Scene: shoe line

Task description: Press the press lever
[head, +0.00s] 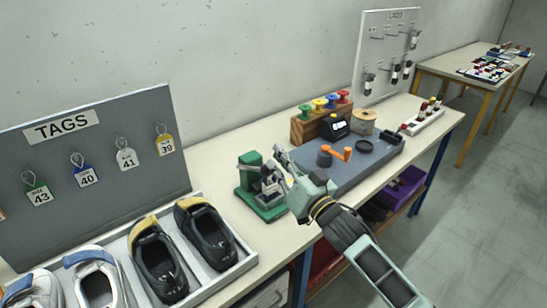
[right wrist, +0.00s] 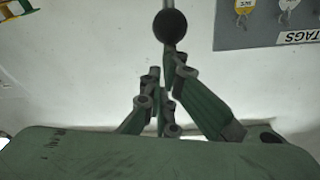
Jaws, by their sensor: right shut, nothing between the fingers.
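The green press (head: 248,178) stands on the long table, with a flat green base and an upright body. A black ball knob (right wrist: 170,26) on a thin rod, apparently the press lever, shows at the top of the right wrist view. In the head view the lever is hard to make out behind my gripper. My right gripper (head: 274,166) is over the right side of the press, its fingers shut and empty. In the right wrist view its fingers (right wrist: 166,82) lie just below the knob; I cannot tell if they touch it. My left gripper is not in view.
A blue-grey station (head: 365,165) with an orange crank (head: 340,152) lies right of the press. A white tray (head: 238,272) of shoes is at the front left. A tags board (head: 100,215) stands behind the tray. A spool rack (head: 305,128) is at the back.

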